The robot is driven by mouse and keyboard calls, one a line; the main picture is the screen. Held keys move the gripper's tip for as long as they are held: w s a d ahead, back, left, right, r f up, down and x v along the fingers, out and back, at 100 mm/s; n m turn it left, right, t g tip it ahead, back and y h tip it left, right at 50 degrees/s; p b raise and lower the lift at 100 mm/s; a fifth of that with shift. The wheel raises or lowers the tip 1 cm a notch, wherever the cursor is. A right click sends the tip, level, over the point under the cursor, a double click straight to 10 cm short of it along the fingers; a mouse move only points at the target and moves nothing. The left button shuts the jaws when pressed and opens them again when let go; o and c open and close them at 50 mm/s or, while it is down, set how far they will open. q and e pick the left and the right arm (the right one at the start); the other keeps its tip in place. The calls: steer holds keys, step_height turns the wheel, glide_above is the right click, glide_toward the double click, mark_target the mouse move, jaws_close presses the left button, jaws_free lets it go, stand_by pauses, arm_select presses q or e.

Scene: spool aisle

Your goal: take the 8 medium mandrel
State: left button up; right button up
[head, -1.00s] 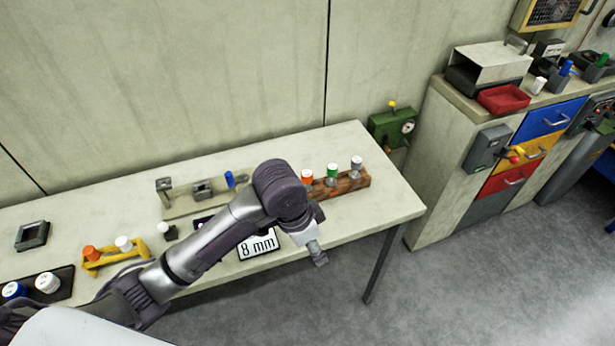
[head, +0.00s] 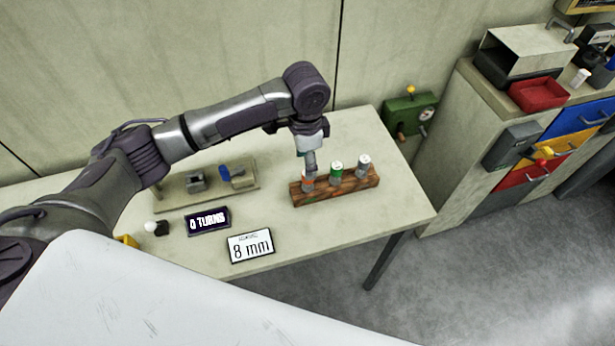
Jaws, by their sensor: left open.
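A wooden rack (head: 350,187) on the workbench holds three upright mandrels in a row. The left one has an orange cap (head: 307,185), the middle one a green cap (head: 337,167) and the right one a pale grey cap (head: 364,160). My left gripper (head: 309,172) points down over the orange-capped mandrel, at its top, and partly hides it. The gripper is open; whether its fingers touch the cap I cannot tell. A white sign (head: 250,246) at the bench's front reads "8 mm". My right gripper is not in view.
A green machine (head: 409,115) stands beyond the bench's right end. Bare bench top lies right of the rack.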

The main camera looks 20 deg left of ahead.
mark_target(308, 183)
arm_select(q)
steer(key=f+p, duration=0.1)
steer(key=f, duration=0.2)
steer(key=shift+w+d+f, duration=0.1)
steer(key=shift+w+f, duration=0.1)
steer(key=shift+f+p, duration=0.4)
steer(key=shift+f, duration=1.05)
steer(key=shift+r, duration=0.1)
steer(key=c, duration=0.4)
jaws_close()
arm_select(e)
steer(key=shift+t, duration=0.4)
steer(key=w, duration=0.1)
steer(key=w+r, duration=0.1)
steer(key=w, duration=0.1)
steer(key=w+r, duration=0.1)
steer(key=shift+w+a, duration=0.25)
